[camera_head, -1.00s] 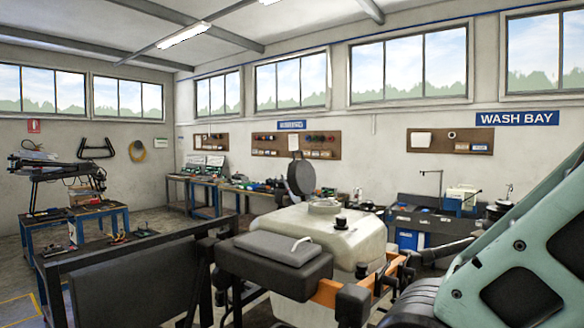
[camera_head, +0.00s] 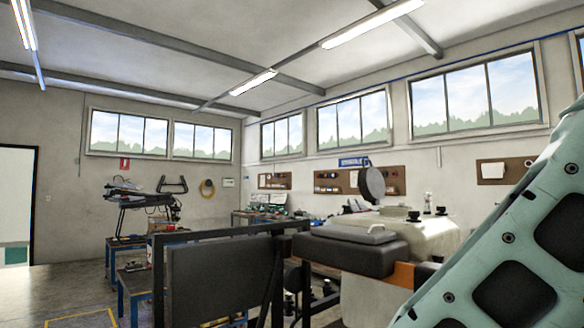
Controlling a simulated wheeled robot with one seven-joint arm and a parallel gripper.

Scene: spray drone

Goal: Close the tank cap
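The tank (camera_head: 436,236) is a pale, off-white body right of the middle. Its round dark cap (camera_head: 373,182) stands open, raised nearly upright above the tank's top at the left. The tank's opening is hard to make out from this low angle. A small black knob (camera_head: 413,215) sits on top of the tank. A mint-green part with dark recesses, which looks like my arm (camera_head: 500,235), covers the lower right and hides the tank's right side. My gripper is not in view.
A dark grey padded block (camera_head: 350,252) and a black frame with a flat panel (camera_head: 222,275) stand left of the tank. Workbenches (camera_head: 268,215) line the back wall. A folded drone (camera_head: 145,195) rests at the left. Floor is open at far left.

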